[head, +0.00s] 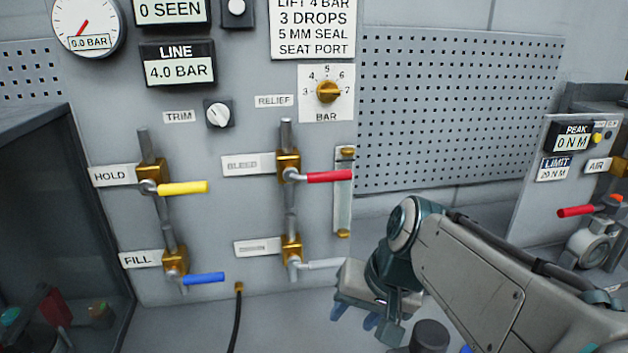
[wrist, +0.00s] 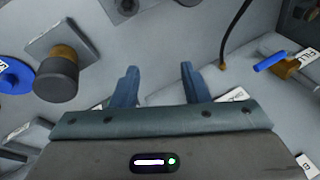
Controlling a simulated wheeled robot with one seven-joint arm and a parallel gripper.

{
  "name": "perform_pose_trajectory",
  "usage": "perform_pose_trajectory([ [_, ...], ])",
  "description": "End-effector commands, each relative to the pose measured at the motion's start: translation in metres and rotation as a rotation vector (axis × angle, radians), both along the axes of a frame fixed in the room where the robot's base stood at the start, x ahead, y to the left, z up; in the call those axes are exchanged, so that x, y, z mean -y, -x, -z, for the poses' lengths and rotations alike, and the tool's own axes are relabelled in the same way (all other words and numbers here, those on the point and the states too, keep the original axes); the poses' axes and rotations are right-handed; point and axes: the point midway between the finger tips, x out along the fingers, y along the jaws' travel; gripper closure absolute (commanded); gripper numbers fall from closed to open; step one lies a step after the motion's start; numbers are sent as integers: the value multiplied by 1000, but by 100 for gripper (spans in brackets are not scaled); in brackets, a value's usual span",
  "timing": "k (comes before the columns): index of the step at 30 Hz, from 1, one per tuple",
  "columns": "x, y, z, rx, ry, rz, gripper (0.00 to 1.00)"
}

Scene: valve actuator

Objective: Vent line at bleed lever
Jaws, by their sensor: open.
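The bleed lever (head: 330,177) has a red handle on a brass valve beside the BLEED label (head: 248,163). It points right, across the vertical pipe. The LINE display (head: 177,70) reads 4.0 BAR. My gripper (head: 353,318) hangs low at the right, below and slightly right of the bleed lever, well apart from it. In the wrist view my gripper (wrist: 159,76) is open, its blue fingers apart with nothing between them. The bleed lever does not show in the wrist view.
A yellow HOLD lever (head: 183,188), a blue FILL lever (head: 204,279) and a grey lever (head: 322,264) stick out nearby. A sight tube (head: 343,192) stands just behind the red handle's tip. A black hose (head: 236,320) runs down below. Perforated panel (head: 455,110) is bare.

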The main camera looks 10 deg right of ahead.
Motion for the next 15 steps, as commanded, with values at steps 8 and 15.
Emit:
perform_pose_trajectory([
  [8,21,-83,-56,64,-602,326,59],
  [15,72,-123,-124,214,-966,410,59],
])
